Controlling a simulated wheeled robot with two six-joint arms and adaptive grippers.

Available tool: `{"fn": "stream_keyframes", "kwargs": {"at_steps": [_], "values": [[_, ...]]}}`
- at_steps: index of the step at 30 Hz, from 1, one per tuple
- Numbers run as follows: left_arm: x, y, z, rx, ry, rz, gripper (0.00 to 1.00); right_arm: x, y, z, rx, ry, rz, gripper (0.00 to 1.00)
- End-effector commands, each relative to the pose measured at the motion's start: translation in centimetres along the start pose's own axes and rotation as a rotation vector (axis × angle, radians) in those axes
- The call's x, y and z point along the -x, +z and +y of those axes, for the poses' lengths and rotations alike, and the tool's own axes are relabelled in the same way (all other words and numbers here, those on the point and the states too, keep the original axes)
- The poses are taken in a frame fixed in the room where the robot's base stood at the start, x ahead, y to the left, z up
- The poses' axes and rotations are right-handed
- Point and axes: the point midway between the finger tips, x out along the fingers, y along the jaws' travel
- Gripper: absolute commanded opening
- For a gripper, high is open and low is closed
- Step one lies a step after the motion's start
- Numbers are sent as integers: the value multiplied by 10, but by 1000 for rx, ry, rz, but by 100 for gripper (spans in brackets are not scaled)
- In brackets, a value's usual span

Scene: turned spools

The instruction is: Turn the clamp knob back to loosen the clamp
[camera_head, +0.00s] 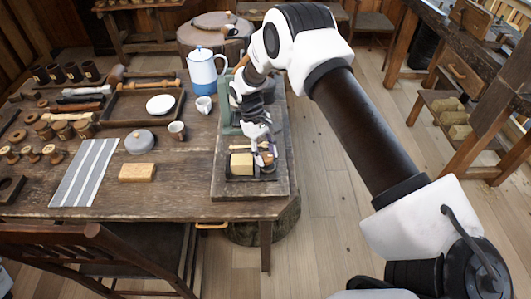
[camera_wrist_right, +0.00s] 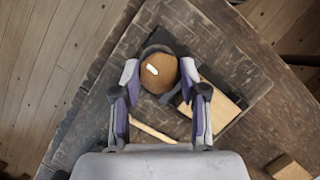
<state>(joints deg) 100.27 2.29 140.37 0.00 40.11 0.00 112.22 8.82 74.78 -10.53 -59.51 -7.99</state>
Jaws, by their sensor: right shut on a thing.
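The clamp knob is a round brown wooden disc with a white mark (camera_wrist_right: 158,72), seen from above in the right wrist view. My right gripper (camera_wrist_right: 159,80) has one finger on each side of the knob and is shut on it. In the head view my right gripper (camera_head: 264,156) reaches down at the right end of the clamp and mostly hides the knob. A pale wooden block (camera_head: 241,163) sits in the dark clamp beside the knob, and it also shows in the wrist view (camera_wrist_right: 222,102). My left gripper is not in view.
A pale stick (camera_wrist_right: 152,131) lies close to the clamp. The clamp is on a board (camera_head: 222,186) at the table's right end. A blue and white jug (camera_head: 203,70), a small cup (camera_head: 177,130), a yellow-brown block (camera_head: 137,172) and a striped cloth (camera_head: 85,172) are to the left.

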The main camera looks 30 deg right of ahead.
Motion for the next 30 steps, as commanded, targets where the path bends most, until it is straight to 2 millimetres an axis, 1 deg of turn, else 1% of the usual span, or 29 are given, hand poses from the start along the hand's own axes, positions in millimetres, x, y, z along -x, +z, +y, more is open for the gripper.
{"fn": "stream_keyframes", "kwargs": {"at_steps": [1,3,4,5,6,14,17,20,27,30], "values": [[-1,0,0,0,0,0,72,-4,1,-1,0,-3,-8,8],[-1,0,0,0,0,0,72,-4,1,-1,-1,-3,-8,8],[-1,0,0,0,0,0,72,-4,1,-1,-1,-3,-8,54],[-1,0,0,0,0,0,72,-3,1,-1,-1,-3,-7,64],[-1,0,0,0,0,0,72,-3,1,-1,-1,-3,-6,67],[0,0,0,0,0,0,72,-1,0,0,-1,-1,-2,67],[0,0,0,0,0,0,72,5,0,0,-2,-1,0,67],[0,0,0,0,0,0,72,21,-1,0,-2,0,2,67],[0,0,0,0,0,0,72,82,-1,0,-2,0,2,67],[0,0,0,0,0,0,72,102,-1,0,-1,0,0,67]]}}
